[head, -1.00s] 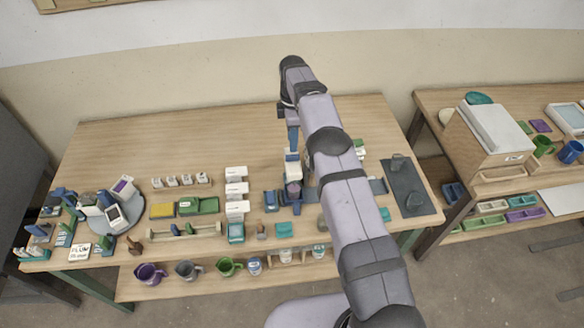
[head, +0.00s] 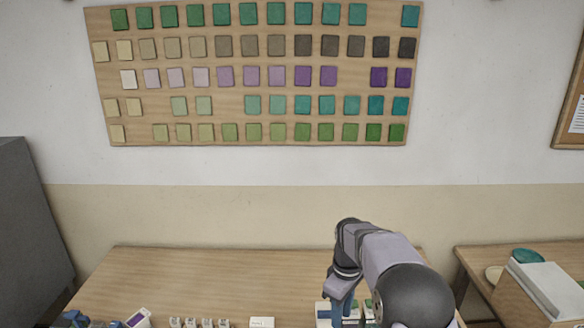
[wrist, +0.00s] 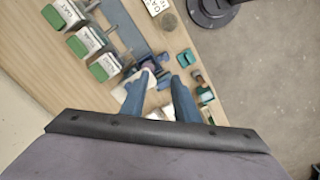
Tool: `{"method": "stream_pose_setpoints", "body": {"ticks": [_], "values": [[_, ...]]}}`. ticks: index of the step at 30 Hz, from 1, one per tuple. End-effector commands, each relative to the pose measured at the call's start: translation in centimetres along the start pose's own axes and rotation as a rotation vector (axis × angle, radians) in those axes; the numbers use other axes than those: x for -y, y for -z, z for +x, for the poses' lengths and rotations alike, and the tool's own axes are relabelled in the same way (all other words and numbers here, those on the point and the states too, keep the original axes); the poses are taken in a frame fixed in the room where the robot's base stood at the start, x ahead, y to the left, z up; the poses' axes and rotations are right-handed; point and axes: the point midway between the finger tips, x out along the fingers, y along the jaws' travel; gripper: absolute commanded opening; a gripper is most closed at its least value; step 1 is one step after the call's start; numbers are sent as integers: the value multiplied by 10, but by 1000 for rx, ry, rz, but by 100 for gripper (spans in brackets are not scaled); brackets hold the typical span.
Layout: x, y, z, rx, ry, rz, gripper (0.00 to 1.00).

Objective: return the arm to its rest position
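My gripper (wrist: 162,83) shows in the wrist view as two blue fingers standing apart, with nothing clearly held between them. They point down over the wooden workbench (wrist: 50,30). In the head view my arm rises from the bottom edge, right of centre, over the workbench (head: 200,275); the gripper end is cut off by the frame. Small purple and white items (wrist: 150,68) show beyond the fingertips; their exact distance from the fingers I cannot tell.
Green-and-white labelled containers (wrist: 105,67) stand left of the fingers. Teal pieces (wrist: 186,58) lie to the right. A board of coloured tiles (head: 260,145) hangs on the wall. A side table (head: 465,255) stands at the right, a grey cabinet (head: 30,220) at the left.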

Motion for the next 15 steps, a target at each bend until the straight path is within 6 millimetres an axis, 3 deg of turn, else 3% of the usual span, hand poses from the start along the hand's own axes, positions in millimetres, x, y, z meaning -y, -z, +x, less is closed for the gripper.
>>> {"method": "stream_pose_setpoints", "body": {"ticks": [8, 15], "values": [[63, -67, 8, 0, -1, 322, 28], [127, -129, 29, -1, -1, 595, 28]]}}
